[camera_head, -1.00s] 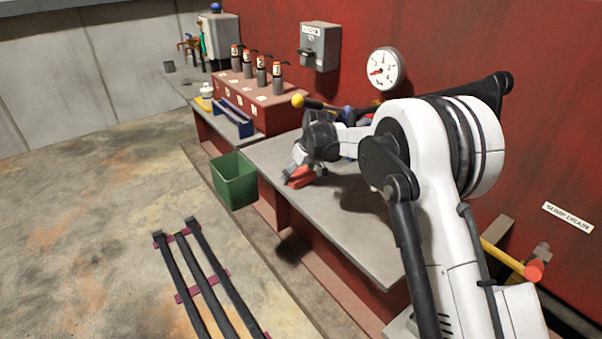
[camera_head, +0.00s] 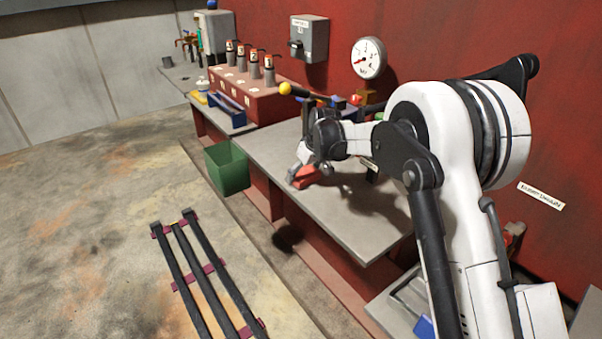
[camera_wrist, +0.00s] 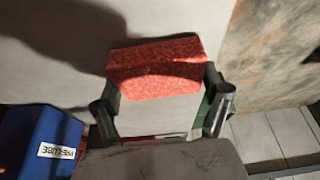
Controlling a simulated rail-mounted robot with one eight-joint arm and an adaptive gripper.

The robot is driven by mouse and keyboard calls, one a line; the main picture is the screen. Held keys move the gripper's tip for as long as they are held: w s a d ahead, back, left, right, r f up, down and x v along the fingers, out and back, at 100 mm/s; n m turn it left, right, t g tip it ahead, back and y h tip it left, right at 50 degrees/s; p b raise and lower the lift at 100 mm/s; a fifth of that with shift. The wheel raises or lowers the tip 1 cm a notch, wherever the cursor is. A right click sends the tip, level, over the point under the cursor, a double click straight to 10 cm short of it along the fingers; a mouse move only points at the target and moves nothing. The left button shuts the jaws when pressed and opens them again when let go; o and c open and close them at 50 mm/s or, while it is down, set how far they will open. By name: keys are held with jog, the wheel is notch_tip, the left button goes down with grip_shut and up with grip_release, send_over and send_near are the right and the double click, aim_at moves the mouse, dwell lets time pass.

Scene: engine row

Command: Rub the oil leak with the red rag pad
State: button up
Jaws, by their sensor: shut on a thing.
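My gripper (camera_head: 306,172) is shut on the red rag pad (camera_head: 308,178), low over the grey bench top. In the wrist view the speckled red pad (camera_wrist: 157,68) lies crosswise between the two fingers of my gripper (camera_wrist: 160,88). I cannot tell whether the pad touches the bench top. No oil leak is clearly seen on the bench. A dark patch (camera_head: 287,238) shows on the ledge below the bench front; I cannot tell whether it is oil or shadow.
A green bin (camera_head: 227,168) stands at the bench's front. A yellow-knobbed lever (camera_head: 285,89) rises behind my gripper. A blue box labelled PRE-LUBE (camera_wrist: 38,145) is close by in the wrist view. The grey bench top (camera_head: 340,215) is clear toward the near end.

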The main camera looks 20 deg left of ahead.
jog(key=shift+s+d, duration=0.2)
jog(key=shift+d, duration=0.15)
jog(key=shift+r+p, duration=1.5)
jog(key=shift+r, duration=2.55)
